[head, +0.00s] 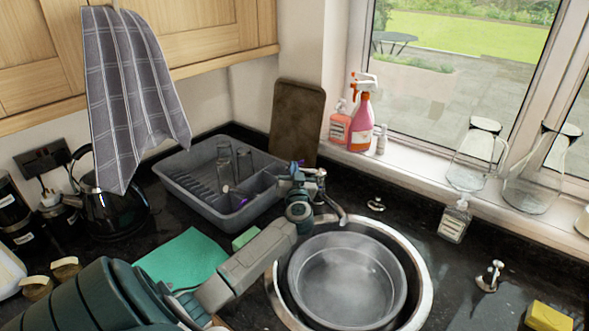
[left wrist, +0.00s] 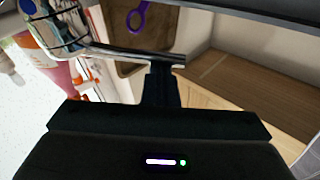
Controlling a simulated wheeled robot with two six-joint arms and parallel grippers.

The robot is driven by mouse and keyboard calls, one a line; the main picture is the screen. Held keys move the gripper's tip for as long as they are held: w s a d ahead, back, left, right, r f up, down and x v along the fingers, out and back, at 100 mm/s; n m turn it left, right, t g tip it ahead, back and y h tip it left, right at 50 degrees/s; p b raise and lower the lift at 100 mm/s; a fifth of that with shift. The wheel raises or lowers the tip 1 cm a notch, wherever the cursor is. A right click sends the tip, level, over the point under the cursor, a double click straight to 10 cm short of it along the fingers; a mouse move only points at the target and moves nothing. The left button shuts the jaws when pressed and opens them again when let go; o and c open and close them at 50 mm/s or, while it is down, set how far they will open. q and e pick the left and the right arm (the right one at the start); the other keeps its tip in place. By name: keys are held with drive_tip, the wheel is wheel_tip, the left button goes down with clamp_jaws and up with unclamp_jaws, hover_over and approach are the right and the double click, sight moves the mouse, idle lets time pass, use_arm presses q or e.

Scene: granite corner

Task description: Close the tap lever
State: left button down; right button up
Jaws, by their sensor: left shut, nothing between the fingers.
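The chrome tap (head: 338,207) stands at the back left edge of the round sink, its curved spout pointing over the basin. A small chrome part near its top shows beside my left gripper (head: 300,172), which reaches in from the lower left and partly hides the tap. In the left wrist view my left gripper (left wrist: 161,70) is shut and empty. A thin chrome bar (left wrist: 125,52) of the tap crosses right at its fingertips; I cannot tell whether they touch. My right gripper is not in view.
A metal pan (head: 345,270) sits in the sink. A grey dish rack (head: 195,180) stands behind my arm, with a brown board (head: 297,120) leaning beyond it. Spray bottles (head: 362,120) and glass jugs (head: 475,155) stand along the window sill. A checked towel (head: 125,95) hangs at left.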

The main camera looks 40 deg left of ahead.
use_arm(q)
drive_tip(key=shift+w+r+p, duration=0.55)
drive_tip(key=shift+r+p, duration=1.65)
drive_tip(key=shift+p, duration=1.1)
drive_tip(key=b+v, duration=0.3)
drive_tip(key=v, duration=0.7)
drive_tip(key=shift+f, duration=0.25)
